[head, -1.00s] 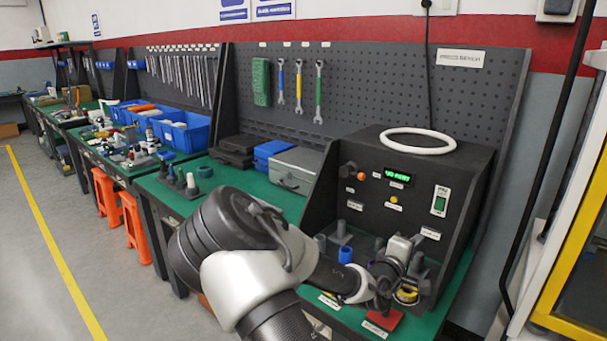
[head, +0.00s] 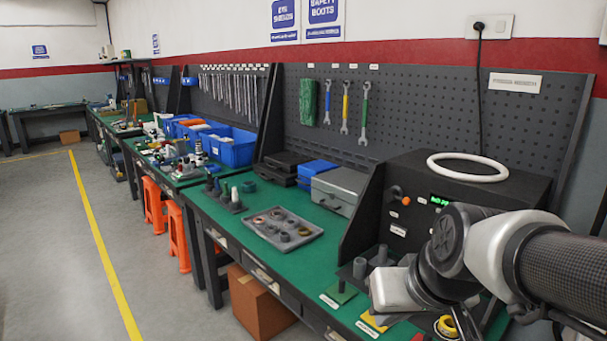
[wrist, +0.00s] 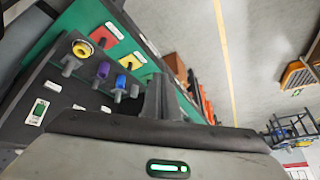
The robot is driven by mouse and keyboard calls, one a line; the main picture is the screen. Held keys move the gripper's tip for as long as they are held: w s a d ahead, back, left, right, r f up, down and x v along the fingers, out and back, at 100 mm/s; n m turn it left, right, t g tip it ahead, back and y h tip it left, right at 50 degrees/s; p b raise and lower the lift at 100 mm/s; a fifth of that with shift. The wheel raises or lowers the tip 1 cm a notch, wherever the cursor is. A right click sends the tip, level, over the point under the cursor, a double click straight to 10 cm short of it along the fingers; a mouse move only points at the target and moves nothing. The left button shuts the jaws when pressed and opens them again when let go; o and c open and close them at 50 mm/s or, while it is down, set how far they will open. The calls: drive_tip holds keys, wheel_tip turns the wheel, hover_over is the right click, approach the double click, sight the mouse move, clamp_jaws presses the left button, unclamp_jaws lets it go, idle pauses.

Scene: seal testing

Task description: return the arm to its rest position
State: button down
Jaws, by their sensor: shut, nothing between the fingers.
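My arm reaches in from the right in the head view, in front of the seal tester (head: 412,170). Its pale grey end section (head: 393,291) hangs over the front right of the green bench (head: 225,215); the fingertips cannot be made out there. In the wrist view my gripper (wrist: 163,92) shows as dark fingers close together, shut and empty. Beyond them are the tester's posts, with a yellow ring (wrist: 82,48), a purple ring (wrist: 103,70) and a blue ring (wrist: 121,82). The gripper looks apart from them.
A grey tray of rings (head: 283,228) lies on the bench, with a grey case (head: 340,188) behind it. A white ring (head: 467,167) lies on top of the tester. Orange stools (head: 178,238) and a cardboard box (head: 260,302) stand below. The floor at left is clear.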

drive_tip(key=s+r+h, duration=0.2)
drive_tip(key=s+r, duration=0.1)
drive_tip(key=s, duration=0.5)
wheel_tip(320, 180, up, 15)
drive_tip(key=p, duration=1.5)
drive_tip(key=shift+d+f+m+y, duration=0.15)
drive_tip(key=shift+d+m+y, duration=0.15)
